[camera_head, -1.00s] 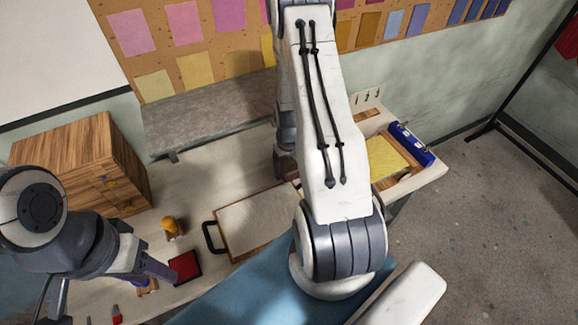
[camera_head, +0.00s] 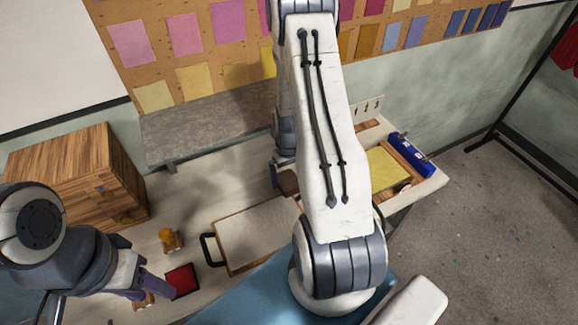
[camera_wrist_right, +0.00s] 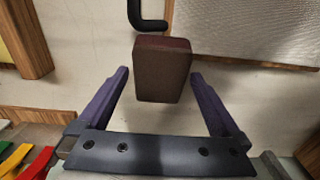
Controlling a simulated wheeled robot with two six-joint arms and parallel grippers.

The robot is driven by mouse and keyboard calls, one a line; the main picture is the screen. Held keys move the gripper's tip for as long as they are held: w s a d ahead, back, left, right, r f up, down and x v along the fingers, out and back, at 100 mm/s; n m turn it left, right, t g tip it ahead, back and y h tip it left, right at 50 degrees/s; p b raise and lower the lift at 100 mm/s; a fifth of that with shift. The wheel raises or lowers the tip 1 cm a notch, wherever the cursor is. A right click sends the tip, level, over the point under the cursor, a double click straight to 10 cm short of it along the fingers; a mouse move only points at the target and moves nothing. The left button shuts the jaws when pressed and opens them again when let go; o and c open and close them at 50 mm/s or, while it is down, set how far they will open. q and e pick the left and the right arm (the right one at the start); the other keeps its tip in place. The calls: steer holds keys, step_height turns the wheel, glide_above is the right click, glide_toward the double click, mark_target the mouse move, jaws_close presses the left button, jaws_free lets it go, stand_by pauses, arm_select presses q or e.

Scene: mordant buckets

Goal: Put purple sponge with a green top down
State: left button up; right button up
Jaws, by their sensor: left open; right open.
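A block with a brown face and a dark maroon edge (camera_wrist_right: 162,72) sits between my right gripper's fingers on the pale table. It is the likeliest match for the sponge, but I see no green on it. It also shows in the head view (camera_head: 288,183), partly hidden by my right arm. My right gripper (camera_wrist_right: 158,74) is open, with a gap at the left finger and a narrow one at the right. My left gripper (camera_head: 138,288) is at the front left of the table, near a red square (camera_head: 182,281); its fingertips are hard to make out.
A framed board with a black handle (camera_head: 209,250) lies beside the block. A wooden drawer box (camera_head: 75,180) stands at the left, with a small orange object (camera_head: 169,239) near it. A tray with a yellow sheet (camera_head: 383,168) and a blue item (camera_head: 410,155) is at right.

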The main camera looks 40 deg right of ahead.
mark_target(289, 181)
steer(key=r+b, duration=0.1)
steer(key=r, duration=0.3)
steer(key=r+b, duration=0.1)
steer(key=r, duration=0.3)
steer(key=shift+s+r, duration=0.2)
steer(key=shift+r, duration=0.05)
